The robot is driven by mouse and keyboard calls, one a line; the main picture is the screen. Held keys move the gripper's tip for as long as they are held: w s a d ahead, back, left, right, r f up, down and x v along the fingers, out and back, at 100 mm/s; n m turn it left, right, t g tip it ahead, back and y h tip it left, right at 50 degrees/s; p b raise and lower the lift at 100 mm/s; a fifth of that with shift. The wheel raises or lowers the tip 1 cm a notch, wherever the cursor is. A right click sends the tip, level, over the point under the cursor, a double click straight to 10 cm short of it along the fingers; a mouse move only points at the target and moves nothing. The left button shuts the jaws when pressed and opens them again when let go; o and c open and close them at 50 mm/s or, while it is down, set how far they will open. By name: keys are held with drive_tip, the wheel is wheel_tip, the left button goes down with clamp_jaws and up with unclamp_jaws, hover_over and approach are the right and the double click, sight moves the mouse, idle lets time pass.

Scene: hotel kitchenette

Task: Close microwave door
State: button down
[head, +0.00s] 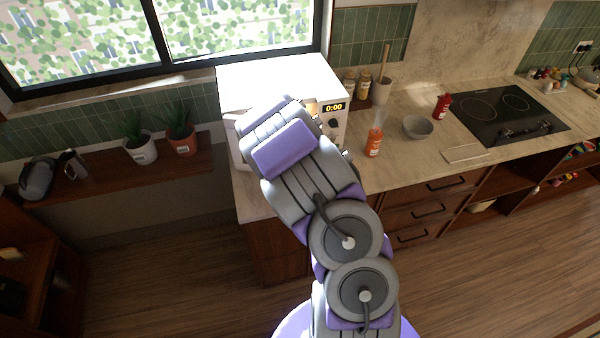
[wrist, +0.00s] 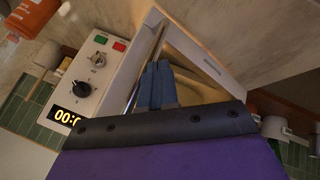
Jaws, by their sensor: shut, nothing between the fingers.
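The white microwave (head: 285,75) stands on the counter's left end. Its display reads 0:00 in the head view. In the wrist view its control panel (wrist: 97,65), with knobs and red and green buttons, is at left, tilted. The microwave door (wrist: 207,62) shows in the wrist view as a pale frame angled away from the panel, with a yellowish area beside it; it looks partly open. My gripper (wrist: 157,68) is shut and empty, its fingers close to the gap between panel and door. I cannot tell whether they touch. My arm hides most of the microwave front in the head view.
An orange bottle (head: 374,142), a grey bowl (head: 417,128), a red bottle (head: 442,106) and a cooktop (head: 505,112) are on the counter to the right. Potted plants (head: 142,148) stand on a shelf at left. The wooden floor (head: 170,285) is clear at lower left.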

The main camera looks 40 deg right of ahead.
drive_tip(key=w+d+n+t+y+p, duration=0.1)
drive_tip(key=w+d+n+p, duration=0.1)
drive_tip(key=w+d+p, duration=0.6)
drive_tip(key=shift+w+d+r, duration=0.2)
drive_tip(key=shift+w+d, duration=0.3)
drive_tip(key=shift+d, duration=0.15)
